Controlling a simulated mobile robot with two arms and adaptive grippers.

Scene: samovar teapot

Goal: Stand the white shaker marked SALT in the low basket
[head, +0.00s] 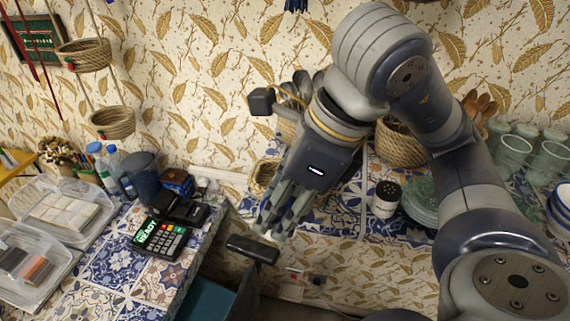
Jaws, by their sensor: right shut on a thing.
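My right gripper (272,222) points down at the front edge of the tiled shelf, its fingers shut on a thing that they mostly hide. Only a small pale bit shows at the fingertips, so I cannot tell what it is. A low wicker basket (260,178) sits on the shelf just behind and left of the fingers, partly covered by them. A white shaker (383,205) with a dark, holed top stands upright on the shelf to the right, apart from the gripper. Its marking is too small to read. My left gripper is not in view.
A stack of green plates (420,204) stands right of the shaker, beside my right arm. A taller basket (400,145) is behind. A dark chair armrest (252,249) is below the gripper. A card terminal (160,238) lies on the left counter. Shelf tiles between gripper and shaker are clear.

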